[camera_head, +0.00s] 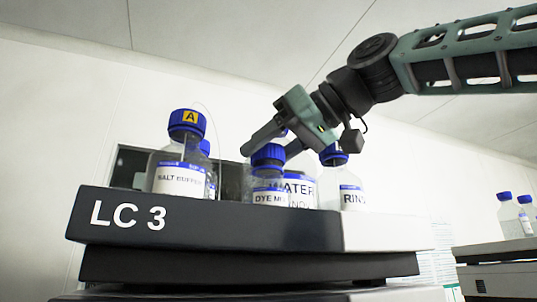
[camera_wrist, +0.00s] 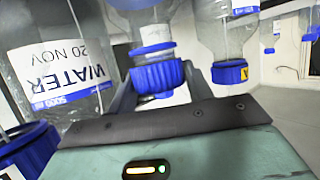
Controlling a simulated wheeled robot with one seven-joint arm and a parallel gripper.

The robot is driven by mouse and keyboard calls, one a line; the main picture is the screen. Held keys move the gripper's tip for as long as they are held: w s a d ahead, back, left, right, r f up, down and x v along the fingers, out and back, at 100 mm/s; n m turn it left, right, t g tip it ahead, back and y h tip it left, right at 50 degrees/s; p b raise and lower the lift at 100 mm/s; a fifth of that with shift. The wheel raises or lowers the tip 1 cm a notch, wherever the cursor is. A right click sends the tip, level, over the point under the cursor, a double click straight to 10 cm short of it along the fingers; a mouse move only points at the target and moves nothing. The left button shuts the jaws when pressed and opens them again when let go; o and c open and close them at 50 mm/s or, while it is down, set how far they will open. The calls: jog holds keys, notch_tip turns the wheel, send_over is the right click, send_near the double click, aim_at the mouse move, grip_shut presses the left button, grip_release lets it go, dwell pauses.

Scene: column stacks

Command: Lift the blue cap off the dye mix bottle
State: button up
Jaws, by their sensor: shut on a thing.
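The dye mix bottle (camera_head: 268,198) stands on the top of the LC 3 stack, among other bottles. Its blue cap (camera_head: 268,155) is at the bottle's neck, and I cannot tell any gap between them. My gripper (camera_head: 272,148) reaches down from the upper right, with its fingers shut on the cap from both sides. In the wrist view, which is upside down, the blue cap (camera_wrist: 160,78) sits between the two grey fingers, with the clear bottle (camera_wrist: 142,12) beyond it.
A water bottle (camera_head: 301,190) stands close behind and a rinse bottle (camera_head: 350,196) to the right. A salt buffer bottle (camera_head: 180,180) with an "A" on its cap stands left, another capped bottle behind it. More bottles (camera_head: 512,215) stand far right. Space above is clear.

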notch_tip(320, 180, up, 9)
jog(key=shift+r+p, duration=0.1)
jog(key=shift+p, duration=1.1)
jog(key=shift+d, duration=0.1)
